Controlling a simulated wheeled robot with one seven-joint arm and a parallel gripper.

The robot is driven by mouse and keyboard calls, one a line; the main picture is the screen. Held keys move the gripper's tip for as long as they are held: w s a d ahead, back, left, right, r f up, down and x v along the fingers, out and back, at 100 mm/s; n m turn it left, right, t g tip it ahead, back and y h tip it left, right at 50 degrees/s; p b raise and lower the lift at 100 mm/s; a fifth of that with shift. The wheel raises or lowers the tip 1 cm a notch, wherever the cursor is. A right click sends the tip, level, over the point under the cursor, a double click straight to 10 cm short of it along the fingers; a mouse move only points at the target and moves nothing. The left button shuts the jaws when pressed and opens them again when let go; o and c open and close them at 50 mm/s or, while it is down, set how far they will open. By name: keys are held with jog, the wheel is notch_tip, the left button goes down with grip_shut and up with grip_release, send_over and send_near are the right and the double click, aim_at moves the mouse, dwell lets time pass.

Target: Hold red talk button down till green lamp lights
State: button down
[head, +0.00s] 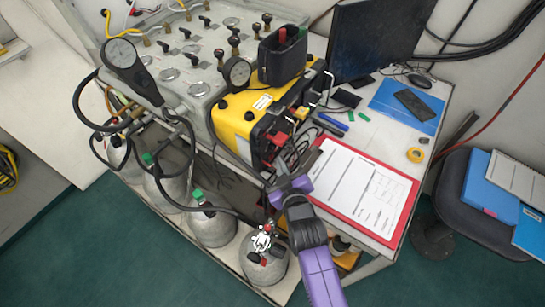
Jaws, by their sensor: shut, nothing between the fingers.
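A yellow and black unit (237,113) stands on the bench, its black front facing the lower right. Red parts (277,138) show on its front. A black holder (283,55) on top of it has another red piece (283,34). I cannot tell which red part is the talk button. No lit green lamp can be made out. My gripper (283,174) is shut and empty, just below the unit's front and apart from the red parts as far as I can see. My purple arm reaches it from the bottom of the picture.
A red clipboard (408,205) with papers lies right of my gripper. Grey cylinders (212,228) with hoses stand below the bench at left. A gauge panel (190,60) stands behind. A monitor (375,40), blue folder (404,108) and chair (455,200) are at right.

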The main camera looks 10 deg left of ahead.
jog(key=shift+w+a, duration=0.1)
jog(key=shift+a, duration=0.3)
dwell(2.1)
jog(key=shift+d, duration=0.1)
jog(key=shift+s+d, duration=0.3)
jog(key=shift+d, duration=0.4)
jog(key=shift+d, duration=0.1)
jog(key=shift+s+d, duration=0.2)
jog(key=shift+d, duration=0.3)
jog(key=shift+s+d, duration=0.15)
jog(key=shift+d, duration=0.35)
jog(key=shift+s+d+f+b, duration=0.1)
jog(key=shift+s+d+b, duration=0.1)
jog(key=shift+d, duration=0.15)
jog(key=shift+s+d+f+b, duration=0.1)
jog(key=shift+d+b, duration=0.1)
jog(key=shift+d, duration=0.15)
jog(key=shift+s+d+r, duration=0.15)
jog(key=shift+s+d, duration=0.05)
jog(key=shift+d, duration=0.35)
